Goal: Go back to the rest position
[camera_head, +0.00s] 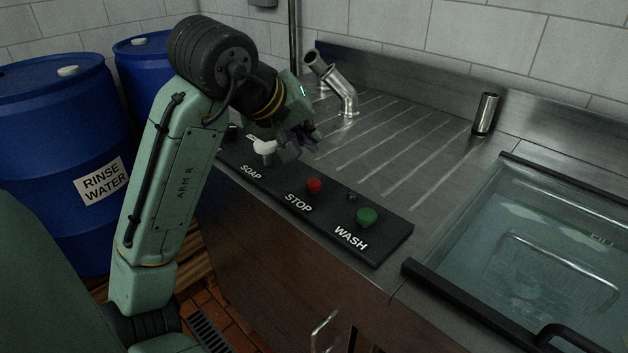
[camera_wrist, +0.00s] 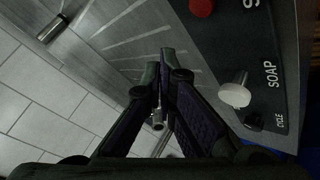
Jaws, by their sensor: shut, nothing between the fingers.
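My gripper (camera_head: 299,142) hangs over the far-left part of the black control panel (camera_head: 338,228), close to the white soap knob (camera_head: 264,147). In the wrist view my gripper (camera_wrist: 160,56) has its two dark fingers brought together, with nothing held between them. The soap knob (camera_wrist: 235,94) stands to the right of the fingers there, apart from them. My green arm, marked ARM R, is bent and reaches over the counter from the left. Whether the fingertips touch anything is hard to tell in the head view.
The panel also has a red stop button (camera_head: 314,185) and a green wash button (camera_head: 367,215). A metal spout (camera_head: 345,97) rises behind my gripper. A metal cylinder (camera_head: 486,114) stands near the back wall. A water-filled basin (camera_head: 540,245) is right; blue barrels (camera_head: 50,140) stand left.

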